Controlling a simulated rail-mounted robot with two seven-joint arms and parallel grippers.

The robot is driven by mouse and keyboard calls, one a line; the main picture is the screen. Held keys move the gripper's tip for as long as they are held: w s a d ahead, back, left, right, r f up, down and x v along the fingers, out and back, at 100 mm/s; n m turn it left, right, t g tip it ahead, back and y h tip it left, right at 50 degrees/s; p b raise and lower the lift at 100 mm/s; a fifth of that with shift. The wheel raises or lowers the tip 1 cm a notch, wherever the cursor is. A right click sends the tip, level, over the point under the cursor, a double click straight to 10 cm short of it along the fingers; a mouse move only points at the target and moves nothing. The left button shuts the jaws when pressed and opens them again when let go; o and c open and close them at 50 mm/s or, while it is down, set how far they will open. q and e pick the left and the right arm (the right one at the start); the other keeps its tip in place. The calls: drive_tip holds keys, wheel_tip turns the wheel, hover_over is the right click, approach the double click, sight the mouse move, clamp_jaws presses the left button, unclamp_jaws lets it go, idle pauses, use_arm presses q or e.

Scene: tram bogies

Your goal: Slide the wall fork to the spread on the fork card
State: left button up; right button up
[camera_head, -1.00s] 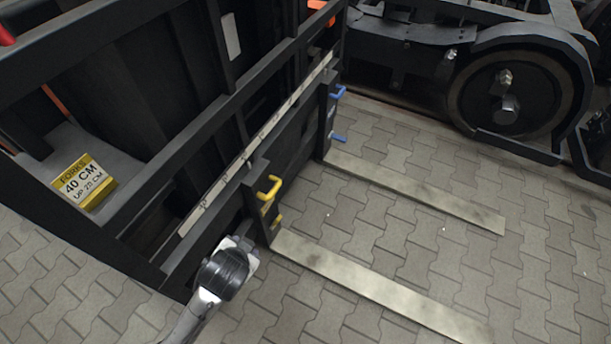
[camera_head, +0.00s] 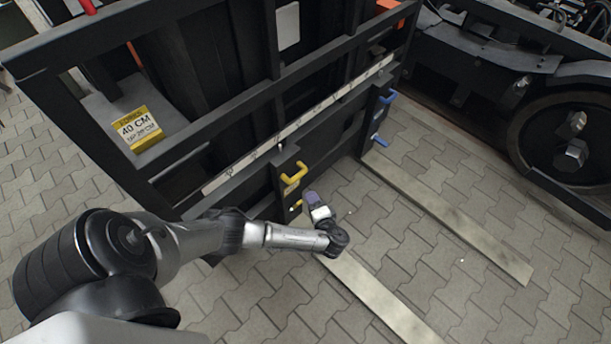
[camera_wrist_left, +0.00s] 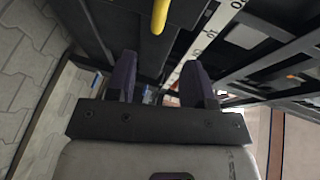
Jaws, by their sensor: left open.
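Two flat steel forks hang on a carriage bar with a white ruled scale (camera_head: 300,127). The nearer fork (camera_head: 375,300) has a yellow handle (camera_head: 293,174); the farther fork (camera_head: 450,222) has blue handles (camera_head: 382,97). I cannot tell which is the wall fork. The yellow fork card (camera_head: 137,128) reads 40 CM, with a smaller line below. My left gripper (camera_head: 311,199) is beside the nearer fork's upright, just below and right of the yellow handle. In the left wrist view its fingers (camera_wrist_left: 161,80) are apart and empty, and the yellow handle (camera_wrist_left: 160,15) lies beyond them. My right gripper is out of view.
A dark frame (camera_head: 200,135) stands behind the forks. A bogie wheel (camera_head: 570,140) is at the right. Paved floor (camera_head: 425,245) lies open between the forks.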

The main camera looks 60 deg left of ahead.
sight(300, 177)
use_arm(q)
drive_tip(key=shift+b+x, duration=2.85)
drive_tip(key=shift+x, duration=3.95)
drive_tip(key=shift+f, duration=0.1)
clamp_jaws()
